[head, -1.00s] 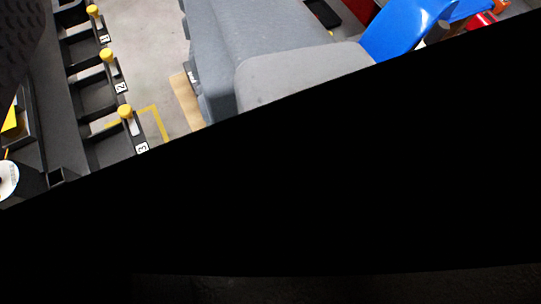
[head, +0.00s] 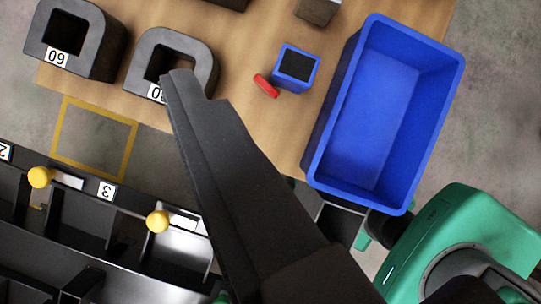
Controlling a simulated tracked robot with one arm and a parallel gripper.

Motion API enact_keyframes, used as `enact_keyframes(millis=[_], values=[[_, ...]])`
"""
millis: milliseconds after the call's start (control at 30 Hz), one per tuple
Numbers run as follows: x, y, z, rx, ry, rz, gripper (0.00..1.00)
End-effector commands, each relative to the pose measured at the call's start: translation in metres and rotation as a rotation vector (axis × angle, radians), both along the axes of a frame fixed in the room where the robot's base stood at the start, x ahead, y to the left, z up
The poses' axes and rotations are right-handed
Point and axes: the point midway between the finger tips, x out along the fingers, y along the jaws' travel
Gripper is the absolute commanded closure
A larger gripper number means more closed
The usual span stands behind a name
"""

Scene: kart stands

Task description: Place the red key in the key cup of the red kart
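A small flat red piece (head: 266,86) lies on the wooden tabletop (head: 250,25), close beside the lower left of a small blue open box (head: 296,68). It may be the red key, but it is too small to be sure. My gripper (head: 195,88) is a long dark shape reaching up from the bottom middle, with its tip over the rim of a dark numbered holder (head: 205,60). I see nothing held at its tip, and whether the fingers are apart cannot be made out. No red kart or key cup shows in view.
A large blue bin (head: 455,75) stands on the right of the table. A black rack with yellow knobs (head: 157,221) is lower left. A green machine (head: 475,225) is lower right. Yellow floor tape (head: 128,150) marks a square.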

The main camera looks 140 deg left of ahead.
Motion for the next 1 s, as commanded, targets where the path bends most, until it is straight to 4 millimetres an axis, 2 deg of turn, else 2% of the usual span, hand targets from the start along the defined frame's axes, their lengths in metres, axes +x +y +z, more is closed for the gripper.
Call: enact_keyframes(millis=[100,233,500,600,700,1000], values=[[0.011,-0.008,-0.037,0.06,0.101,-0.156,0.33],[0.014,-0.017,-0.079,0.111,0.197,-0.341,0.33],[0.006,-0.028,-0.154,0.148,0.34,-0.716,0.33],[-0.001,-0.031,-0.175,0.145,0.372,-0.821,0.33],[-0.005,-0.032,-0.187,0.14,0.387,-0.891,0.33],[-0.01,-0.038,-0.21,0.133,0.4,-0.946,0.33]])
